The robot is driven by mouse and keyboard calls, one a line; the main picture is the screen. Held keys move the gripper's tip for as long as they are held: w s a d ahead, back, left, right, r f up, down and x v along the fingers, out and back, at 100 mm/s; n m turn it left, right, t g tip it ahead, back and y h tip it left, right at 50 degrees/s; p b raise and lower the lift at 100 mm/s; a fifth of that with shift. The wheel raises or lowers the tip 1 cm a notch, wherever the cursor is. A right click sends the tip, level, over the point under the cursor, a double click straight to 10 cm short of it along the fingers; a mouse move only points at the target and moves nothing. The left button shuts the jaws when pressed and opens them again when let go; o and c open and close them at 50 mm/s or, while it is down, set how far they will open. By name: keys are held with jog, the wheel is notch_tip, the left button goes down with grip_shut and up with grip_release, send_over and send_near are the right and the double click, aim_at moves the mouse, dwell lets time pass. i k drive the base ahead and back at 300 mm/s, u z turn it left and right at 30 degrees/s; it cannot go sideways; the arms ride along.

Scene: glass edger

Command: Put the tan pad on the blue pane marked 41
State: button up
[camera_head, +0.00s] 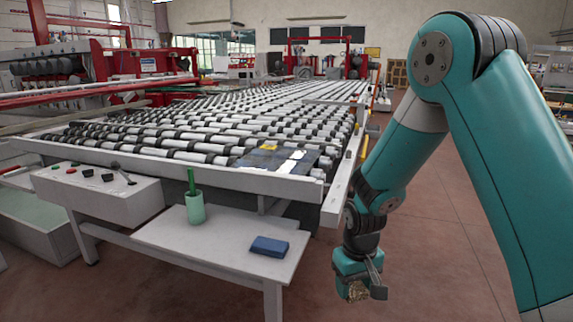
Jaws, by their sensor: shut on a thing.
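My gripper (362,284) hangs low at the right, in front of the roller table and past its near right corner. It is shut on a small tan, mottled thing, the tan pad (356,291), mostly covered by the jaws. A dark blue pane (262,160) lies flat on the rollers at the near right end of the table, well up and left of my gripper. White labels (297,155) show on the pane area; their marks are too small to read. A small yellow piece (268,147) lies at the pane's far side.
The roller table (205,178) has a raised near rail. A lower white shelf (222,237) in front holds a green cup (195,207) with a green stick and a blue block (269,246). A control box (95,193) stands left. Floor at right is clear.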

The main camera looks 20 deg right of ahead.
aim_at(275, 162)
jog(key=z, duration=2.1)
jog(key=i, duration=1.75)
jog(key=u, duration=2.7)
jog(key=i, duration=0.1)
jog(key=u, duration=0.05)
